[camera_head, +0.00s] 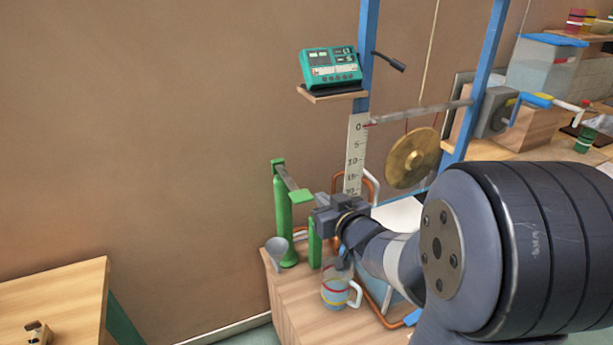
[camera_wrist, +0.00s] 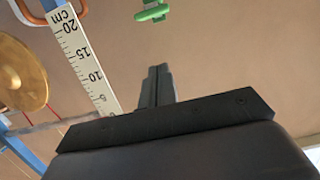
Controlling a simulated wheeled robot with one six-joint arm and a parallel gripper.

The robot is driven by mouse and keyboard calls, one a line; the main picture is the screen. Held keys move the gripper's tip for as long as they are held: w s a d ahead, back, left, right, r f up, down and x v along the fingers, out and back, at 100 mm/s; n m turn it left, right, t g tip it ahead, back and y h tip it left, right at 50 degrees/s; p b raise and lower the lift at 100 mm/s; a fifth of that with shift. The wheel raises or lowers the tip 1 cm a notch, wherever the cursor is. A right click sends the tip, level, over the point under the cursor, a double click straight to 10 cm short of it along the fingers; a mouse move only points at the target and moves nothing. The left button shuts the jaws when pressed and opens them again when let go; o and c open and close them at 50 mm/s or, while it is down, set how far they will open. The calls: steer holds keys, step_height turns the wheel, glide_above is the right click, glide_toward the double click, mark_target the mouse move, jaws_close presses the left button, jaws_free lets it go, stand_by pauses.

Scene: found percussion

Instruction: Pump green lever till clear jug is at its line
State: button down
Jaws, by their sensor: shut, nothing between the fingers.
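The green pump (camera_head: 284,220) stands upright on a wooden bench. Its lever has a grey bar ending in a flat green pad (camera_head: 303,196). The green pad also shows in the wrist view (camera_wrist: 152,13), beyond my fingertips. My gripper (camera_head: 320,208) is shut and empty, close to the right of the pad; contact cannot be told. Its fingers (camera_wrist: 158,70) are together in the wrist view.
A grey funnel (camera_head: 277,249) stands at the bench's left edge. A white ruler (camera_head: 355,155), a brass gong (camera_head: 412,158) and a blue frame (camera_head: 481,75) stand behind my gripper. A teal meter (camera_head: 331,67) sits on a small shelf above. Another wooden table (camera_head: 60,295) is at left.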

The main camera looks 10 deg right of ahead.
steer(key=shift+r+g+p, duration=0.3)
steer(key=shift+r+p, duration=0.5)
steer(key=shift+f, duration=0.1)
glide_above(306, 200)
step_height(306, 200, down, 2)
steer(key=shift+w+f+p, duration=0.1)
steer(key=shift+f+p, duration=0.1)
steer(key=shift+p, duration=0.2)
step_height(306, 200, down, 3)
steer(key=shift+r, duration=0.2)
steer(key=shift+f, duration=0.7)
steer(key=shift+f, duration=0.1)
